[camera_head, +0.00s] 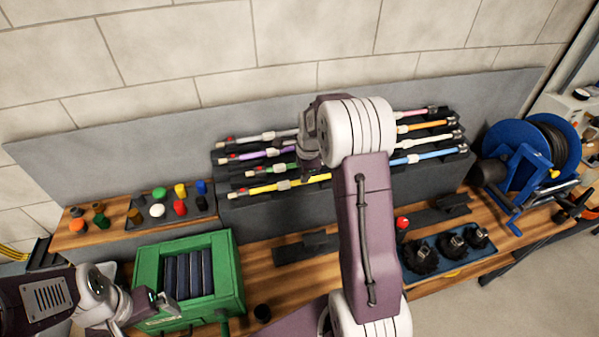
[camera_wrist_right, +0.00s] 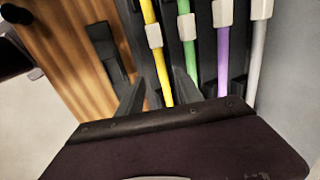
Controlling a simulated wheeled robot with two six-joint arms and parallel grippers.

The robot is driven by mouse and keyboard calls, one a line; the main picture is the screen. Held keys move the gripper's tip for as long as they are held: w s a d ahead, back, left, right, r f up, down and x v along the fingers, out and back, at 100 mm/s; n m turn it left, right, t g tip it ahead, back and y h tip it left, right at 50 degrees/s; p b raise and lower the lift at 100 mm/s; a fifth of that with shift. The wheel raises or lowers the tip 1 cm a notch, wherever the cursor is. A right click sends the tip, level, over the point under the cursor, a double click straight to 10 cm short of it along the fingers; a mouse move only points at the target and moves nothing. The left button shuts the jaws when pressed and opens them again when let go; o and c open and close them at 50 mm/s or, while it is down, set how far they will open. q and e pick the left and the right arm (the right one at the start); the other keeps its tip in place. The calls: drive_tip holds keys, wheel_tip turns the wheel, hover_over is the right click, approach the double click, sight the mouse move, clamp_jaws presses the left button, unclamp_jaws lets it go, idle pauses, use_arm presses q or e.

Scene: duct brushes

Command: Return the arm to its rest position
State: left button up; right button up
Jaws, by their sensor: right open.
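My right arm reaches up through the middle of the head view. Its gripper (camera_head: 308,165) is over the left part of a stepped dark rack, largely hidden behind its own wrist. In the right wrist view the open right gripper (camera_wrist_right: 172,88) points at the rods, with nothing seen held between its fingers. A yellow rod (camera_wrist_right: 151,35), a green rod (camera_wrist_right: 191,60), a purple rod (camera_wrist_right: 222,50) and a pale grey rod (camera_wrist_right: 258,50) lie there. My left gripper (camera_head: 155,303) is at the lower left by the green case; its jaw opening is unclear.
The green case (camera_head: 235,255) holds dark blue rolls. A tray (camera_head: 150,222) of coloured caps stands behind it. A blue tray (camera_head: 455,265) with black brushes and a blue hose reel (camera_head: 525,150) are on the right. More rods, including a blue rod (camera_head: 425,156), lie on the rack's right.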

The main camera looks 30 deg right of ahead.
drive_tip(key=shift+w, duration=0.1)
drive_tip(key=s+a+f+n+b, duration=0.2)
drive_tip(key=s+a+f+b, duration=0.1)
drive_tip(key=a+b, duration=0.2)
drive_tip(key=s+a+f+n+b, duration=0.2)
drive_tip(key=a+f+b, duration=0.1)
drive_tip(key=a+b, duration=0.25)
drive_tip(key=s+a+f+n+g, duration=0.1)
drive_tip(key=s+a+f+n, duration=0.1)
drive_tip(key=s+n, duration=0.6)
drive_tip(key=s+a+f+n+g+y, duration=0.1)
drive_tip(key=s+f+n, duration=0.3)
drive_tip(key=s+n, duration=0.4)
drive_tip(key=shift+s+a+f+g+b, duration=0.3)
drive_tip(key=shift+s+a+f+b, duration=0.1)
drive_tip(key=shift+s+a, duration=0.3)
drive_tip(key=shift+s+d, duration=0.1)
